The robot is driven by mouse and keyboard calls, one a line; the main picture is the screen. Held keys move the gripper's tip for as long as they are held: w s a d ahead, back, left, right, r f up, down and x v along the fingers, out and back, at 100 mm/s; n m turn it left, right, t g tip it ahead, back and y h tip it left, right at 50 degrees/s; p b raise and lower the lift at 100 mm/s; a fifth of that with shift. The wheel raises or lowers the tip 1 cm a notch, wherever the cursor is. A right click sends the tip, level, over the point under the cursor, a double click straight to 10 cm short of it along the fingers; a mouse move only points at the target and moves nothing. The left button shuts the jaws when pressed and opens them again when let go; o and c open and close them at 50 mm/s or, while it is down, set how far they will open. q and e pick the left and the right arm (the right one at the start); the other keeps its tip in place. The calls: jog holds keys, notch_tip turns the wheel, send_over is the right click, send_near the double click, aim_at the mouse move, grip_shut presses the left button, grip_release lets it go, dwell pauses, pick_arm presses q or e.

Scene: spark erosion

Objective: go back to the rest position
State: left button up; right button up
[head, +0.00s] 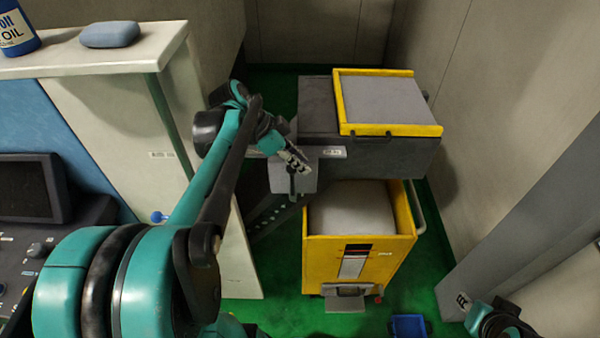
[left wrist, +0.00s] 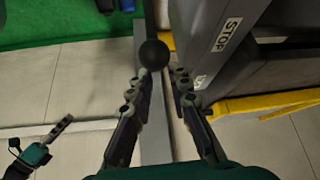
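My left gripper (head: 297,160) is stretched out over the middle of the head view, in front of a grey machine part. In the left wrist view my left gripper (left wrist: 157,82) has its two fingers apart with nothing held between them. A black ball knob (left wrist: 153,54) shows just beyond the fingertips, in line with the gap; I cannot tell whether they touch. Part of my right arm (head: 498,322) shows at the bottom right of the head view. In the left wrist view a teal and black part with a grey finger, apparently my right gripper (left wrist: 62,128), shows at the left.
A yellow cart (head: 393,255) stands below a grey machine box with a yellow-framed top (head: 438,130). A cream cabinet (head: 110,66) bears a blue oil bottle (head: 14,30) and a blue-grey block (head: 110,34). A blue bin (head: 409,326) is on the green floor.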

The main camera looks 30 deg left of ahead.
pick_arm(q)
jog(key=shift+r, duration=0.3)
jog(key=s+d+f+n+t+y, duration=0.1)
jog(key=s+d+f+n+y, duration=0.2)
jog(key=s+d+n, duration=0.25)
jog(key=s+d+f+n+t+y, duration=0.1)
jog(key=s+d+f+n+y, duration=0.1)
jog(key=s+d+f+n, duration=0.4)
jog(key=f+b, duration=0.1)
jog(key=b, duration=0.1)
jog(key=w+f+m+b, duration=0.1)
jog(key=f+b, duration=0.1)
jog(key=d+f+m+b, duration=0.1)
jog(key=b, duration=0.1)
jog(key=shift+w+f+b, duration=0.15)
jog(key=shift+f+b, duration=0.1)
jog(key=shift+b, duration=0.15)
dwell(1.5)
